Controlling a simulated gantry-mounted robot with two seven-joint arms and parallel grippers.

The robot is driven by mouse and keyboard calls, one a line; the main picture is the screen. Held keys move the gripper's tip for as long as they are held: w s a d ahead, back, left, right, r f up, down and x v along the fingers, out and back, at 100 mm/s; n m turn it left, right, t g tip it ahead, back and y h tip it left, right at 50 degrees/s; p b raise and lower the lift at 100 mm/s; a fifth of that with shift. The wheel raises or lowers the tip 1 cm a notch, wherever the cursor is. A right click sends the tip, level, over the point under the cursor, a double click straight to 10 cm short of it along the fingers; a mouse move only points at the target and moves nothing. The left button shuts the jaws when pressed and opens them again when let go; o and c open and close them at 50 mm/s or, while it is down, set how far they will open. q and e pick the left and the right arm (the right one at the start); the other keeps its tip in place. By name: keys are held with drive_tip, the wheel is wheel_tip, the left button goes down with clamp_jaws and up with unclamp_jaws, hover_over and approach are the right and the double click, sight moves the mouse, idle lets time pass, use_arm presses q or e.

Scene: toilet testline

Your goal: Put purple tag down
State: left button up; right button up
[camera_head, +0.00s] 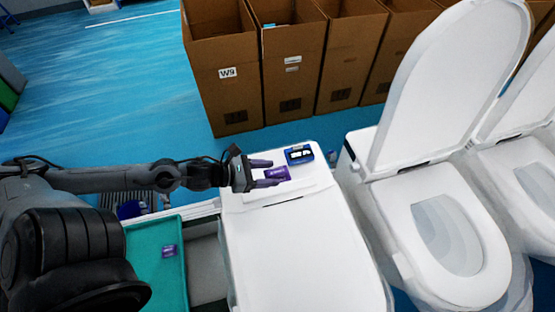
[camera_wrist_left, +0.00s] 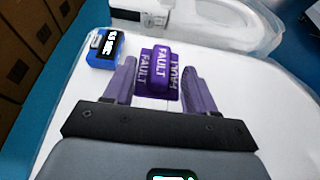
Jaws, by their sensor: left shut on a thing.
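The purple tag (camera_head: 276,173) is between the fingers of my left gripper (camera_head: 270,172), at the far end of a white toilet unit's top (camera_head: 290,225). In the left wrist view the purple tag (camera_wrist_left: 161,66) reads "FAULT" and sits between the purple-grey fingers of my left gripper (camera_wrist_left: 160,82). The gripper is shut on the tag. The tag is at or just above the white surface; I cannot tell if it touches. My right gripper is not in view.
A blue device with a display (camera_head: 299,155) lies close beside the tag. Open toilets (camera_head: 440,220) stand to the right, and cardboard boxes (camera_head: 225,90) stand behind. A teal tray (camera_head: 150,245) with another purple tag (camera_head: 169,251) is at the lower left. The white top's near part is clear.

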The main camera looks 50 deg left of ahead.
use_arm(q)
drive_tip(key=a+f, duration=0.2)
drive_tip(key=a, duration=0.1)
drive_tip(key=w+a+f, duration=0.1)
drive_tip(key=a+f, duration=0.1)
drive_tip(key=a, duration=0.2)
drive_tip(key=a+f, duration=0.3)
drive_tip(key=a, duration=0.1)
drive_tip(key=shift+w+a, duration=0.15)
drive_tip(key=shift+w, duration=0.25)
drive_tip(key=shift+f, duration=1.95)
drive_tip(key=shift+f+b, duration=0.2)
drive_tip(key=shift+b, duration=0.1)
drive_tip(key=o, duration=1)
drive_tip(key=shift+o, duration=0.2)
drive_tip(key=shift+r, duration=0.1)
drive_tip(key=shift+r, duration=0.15)
